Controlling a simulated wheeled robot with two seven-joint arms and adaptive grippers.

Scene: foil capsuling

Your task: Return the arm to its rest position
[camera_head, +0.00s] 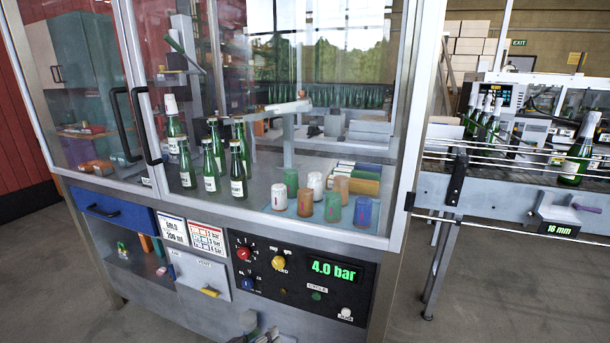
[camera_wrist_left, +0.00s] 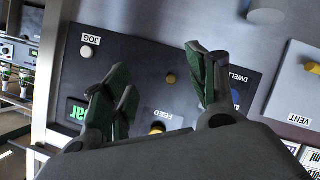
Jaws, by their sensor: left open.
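My left gripper (camera_wrist_left: 160,95) is open and empty in the left wrist view, its two green-padded fingers spread apart in front of the dark control panel (camera_wrist_left: 150,60). In the head view only a small part of my left gripper (camera_head: 262,335) shows at the bottom edge, below the panel (camera_head: 300,275). The rest of the arm is out of the picture. My right gripper is not in view.
Behind the cabinet's glass stand green bottles (camera_head: 211,160) and coloured foil cups (camera_head: 305,203). The panel carries knobs and a lit 4.0 bar display (camera_head: 333,270). A blue drawer (camera_head: 105,210) is at left. A conveyor (camera_head: 500,190) with bottles runs at right.

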